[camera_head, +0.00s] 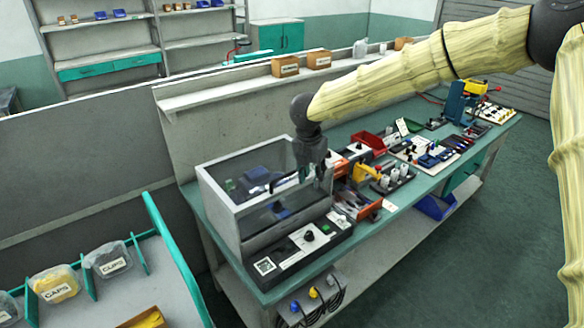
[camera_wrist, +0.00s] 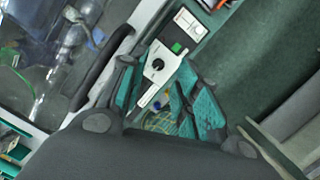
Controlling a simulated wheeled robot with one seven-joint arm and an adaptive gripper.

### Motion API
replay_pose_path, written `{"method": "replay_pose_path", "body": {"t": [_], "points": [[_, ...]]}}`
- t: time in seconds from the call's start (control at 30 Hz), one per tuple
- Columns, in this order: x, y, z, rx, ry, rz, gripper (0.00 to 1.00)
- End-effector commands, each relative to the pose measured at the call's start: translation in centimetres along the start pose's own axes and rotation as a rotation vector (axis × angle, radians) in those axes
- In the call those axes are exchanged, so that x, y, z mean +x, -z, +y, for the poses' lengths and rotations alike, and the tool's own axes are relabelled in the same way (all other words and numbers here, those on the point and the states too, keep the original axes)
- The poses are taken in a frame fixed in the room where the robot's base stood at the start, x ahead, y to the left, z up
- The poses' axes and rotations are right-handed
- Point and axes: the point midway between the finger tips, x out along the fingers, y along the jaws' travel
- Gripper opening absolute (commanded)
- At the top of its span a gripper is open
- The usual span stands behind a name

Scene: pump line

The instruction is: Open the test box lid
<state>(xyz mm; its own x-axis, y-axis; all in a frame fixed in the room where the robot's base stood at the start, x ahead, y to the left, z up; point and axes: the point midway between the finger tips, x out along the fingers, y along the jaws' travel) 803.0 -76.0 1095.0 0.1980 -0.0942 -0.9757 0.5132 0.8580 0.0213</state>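The test box (camera_head: 222,218) stands at the near left end of the green bench, with a grey frame and clear panels. Its clear lid (camera_head: 285,192) appears to be down, and blue parts show through it. A dark bar handle (camera_wrist: 106,68) runs along the lid's edge in the wrist view. My gripper (camera_head: 318,182) hangs over the box's right front edge. In the wrist view its teal-padded fingers (camera_wrist: 166,92) are apart with nothing held between them. The handle lies left of the fingers, outside the gap. Whether a finger touches it cannot be told.
A control panel with a black knob (camera_head: 309,236) and a green button (camera_wrist: 176,47) lies along the box's front. Orange bins (camera_head: 366,208), a red tray (camera_head: 369,143) and pump parts crowd the bench to the right. A parts rack with cups (camera_head: 110,260) stands left.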

Motion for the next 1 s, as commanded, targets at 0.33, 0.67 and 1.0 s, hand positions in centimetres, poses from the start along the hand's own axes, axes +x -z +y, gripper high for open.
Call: {"method": "replay_pose_path", "body": {"t": [0.33, 0.67, 1.0], "points": [[-10.7, -1.2, 4.3, 0.408, -0.125, 0.166, 0.32], [-8.1, -0.8, 4.9, 0.423, -0.124, 0.175, 0.32], [-2.9, -0.1, 5.7, 0.422, -0.125, 0.173, 0.32]]}}
